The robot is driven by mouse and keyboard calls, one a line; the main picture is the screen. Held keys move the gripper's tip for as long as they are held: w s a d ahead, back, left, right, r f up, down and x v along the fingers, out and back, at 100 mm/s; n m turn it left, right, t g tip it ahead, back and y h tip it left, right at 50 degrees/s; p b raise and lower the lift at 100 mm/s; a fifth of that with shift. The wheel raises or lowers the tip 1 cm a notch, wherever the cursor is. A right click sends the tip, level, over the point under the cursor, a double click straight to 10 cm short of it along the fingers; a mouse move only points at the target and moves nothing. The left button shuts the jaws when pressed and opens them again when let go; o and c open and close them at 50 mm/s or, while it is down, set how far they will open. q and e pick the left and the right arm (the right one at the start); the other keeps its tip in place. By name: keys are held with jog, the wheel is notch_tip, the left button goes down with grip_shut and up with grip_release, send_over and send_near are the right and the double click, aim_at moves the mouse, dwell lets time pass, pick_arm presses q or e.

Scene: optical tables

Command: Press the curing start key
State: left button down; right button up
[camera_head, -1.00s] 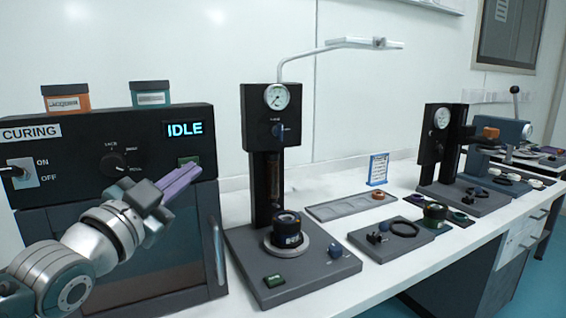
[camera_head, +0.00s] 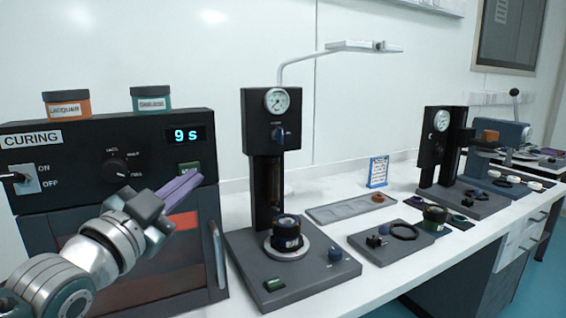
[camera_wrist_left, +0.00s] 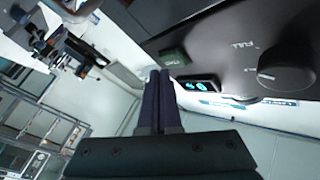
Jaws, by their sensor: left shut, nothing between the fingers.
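The curing unit (camera_head: 70,152) stands at the left with its display (camera_head: 186,134) reading "9 s". Its green start key (camera_head: 189,168) sits below the display, and it also shows in the left wrist view (camera_wrist_left: 173,57). My left gripper (camera_head: 195,178) is shut and empty, its purple fingers pointing at the panel just below the key. In the wrist view the fingertips (camera_wrist_left: 159,74) are close beside the key; I cannot tell whether they touch it. My right gripper is not in view.
The panel also carries a dial (camera_head: 116,168) and an ON/OFF switch (camera_head: 24,179). A press with a gauge (camera_head: 272,130) stands close to the right on the white bench.

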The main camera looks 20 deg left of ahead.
pick_arm(q)
jog(key=shift+s+d, duration=0.1)
jog(key=shift+s+d+p, duration=1.3)
jog(key=shift+s+d, duration=0.35)
jog(key=shift+d, duration=0.25)
